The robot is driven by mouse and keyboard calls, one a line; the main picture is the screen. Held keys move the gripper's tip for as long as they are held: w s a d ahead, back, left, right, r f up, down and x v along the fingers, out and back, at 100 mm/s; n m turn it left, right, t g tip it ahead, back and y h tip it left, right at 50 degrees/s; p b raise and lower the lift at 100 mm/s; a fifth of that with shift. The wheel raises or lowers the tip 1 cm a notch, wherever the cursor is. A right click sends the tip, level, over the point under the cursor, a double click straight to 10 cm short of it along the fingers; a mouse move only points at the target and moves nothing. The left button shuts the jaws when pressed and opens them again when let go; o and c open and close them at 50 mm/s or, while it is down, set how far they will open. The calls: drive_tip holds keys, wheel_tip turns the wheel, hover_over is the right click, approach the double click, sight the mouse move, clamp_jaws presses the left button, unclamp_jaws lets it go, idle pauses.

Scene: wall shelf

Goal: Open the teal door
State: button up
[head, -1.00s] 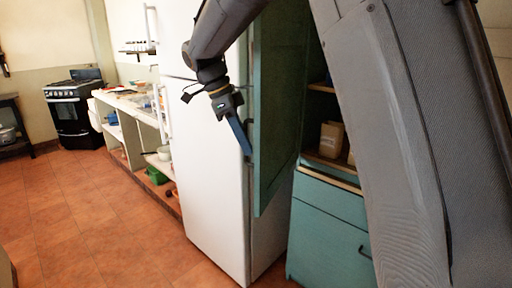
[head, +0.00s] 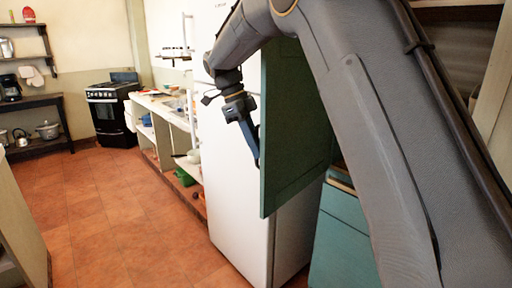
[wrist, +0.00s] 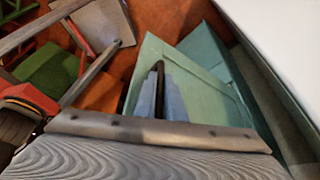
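The teal door (head: 292,125) stands swung out from its cabinet, in front of the white fridge in the head view. In the wrist view the teal door (wrist: 206,92) shows as a panel at the centre. A dark upright handle (wrist: 159,72) sits on the door. My gripper (head: 256,160) is at the door's left edge in the head view. In the wrist view the two blue-grey fingers of my gripper (wrist: 160,103) lie close together on either side of the handle and look closed on it. My arm hides most of the cabinet's inside.
The white fridge (head: 232,205) stands close beside the door and gripper. A teal lower cabinet (head: 340,245) is below the door. A low counter (head: 168,118) and a black stove (head: 112,112) are further back left. The tiled floor (head: 120,215) at left is clear.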

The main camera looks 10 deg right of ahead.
drive_tip(key=o, duration=0.4)
drive_tip(key=shift+w+d, duration=0.1)
drive_tip(key=shift+d, duration=0.15)
drive_tip(key=shift+o, duration=0.2)
drive_tip(key=shift+a, duration=0.15)
drive_tip(key=shift+a+r, duration=0.2)
drive_tip(key=shift+r, duration=0.15)
drive_tip(key=b+v, duration=0.1)
drive_tip(key=v, duration=0.6)
